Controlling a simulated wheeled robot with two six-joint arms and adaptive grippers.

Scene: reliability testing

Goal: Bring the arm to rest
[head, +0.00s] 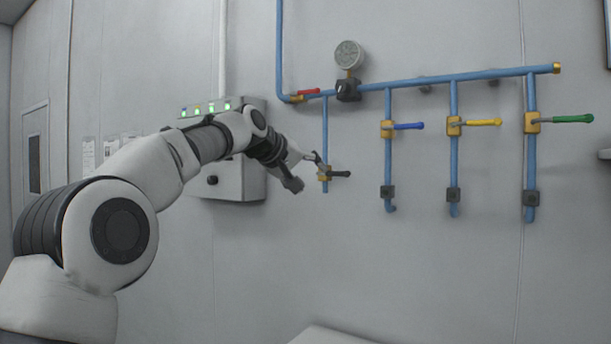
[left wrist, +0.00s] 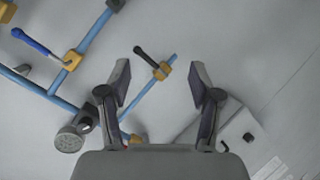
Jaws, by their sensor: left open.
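My left arm (head: 165,170) comes in from the left in the head view and reaches toward the pipes on the wall. My left gripper (head: 305,170) is close to the valve with the black handle (head: 340,174). In the left wrist view my left gripper (left wrist: 158,80) is open, its fingers spread with nothing between them. The black-handled valve (left wrist: 161,72) shows beyond the fingertips, and I cannot tell the exact gap. My right gripper is not in view.
Blue pipes (head: 430,81) carry a gauge (head: 349,54) and valves with red (head: 308,92), blue (head: 409,126), yellow (head: 484,122) and green (head: 573,118) handles. A control box (head: 240,178) with lit indicators hangs behind my arm. The wall below the pipes is clear.

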